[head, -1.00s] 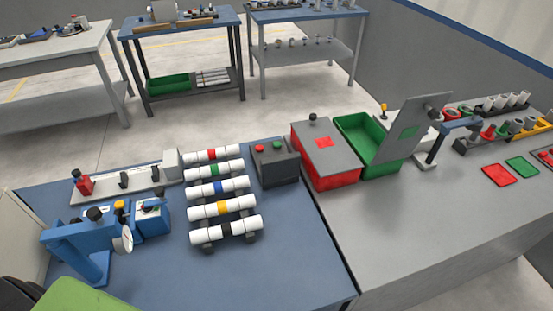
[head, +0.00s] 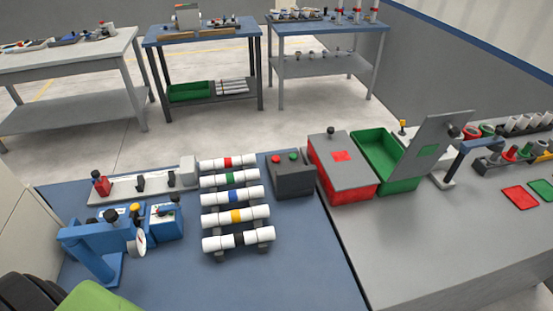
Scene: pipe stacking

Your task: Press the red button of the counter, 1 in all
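The counter (head: 292,182) is a dark grey box on the blue table top, right of the stacked row of white pipes. Neither of my grippers is in view.
White pipes with coloured bands (head: 235,217) lie left of the counter. A red box with a grey lid (head: 341,170) and an open green box (head: 402,184) stand to its right. A blue device (head: 90,250) stands at the left. The blue table front (head: 310,270) is clear.

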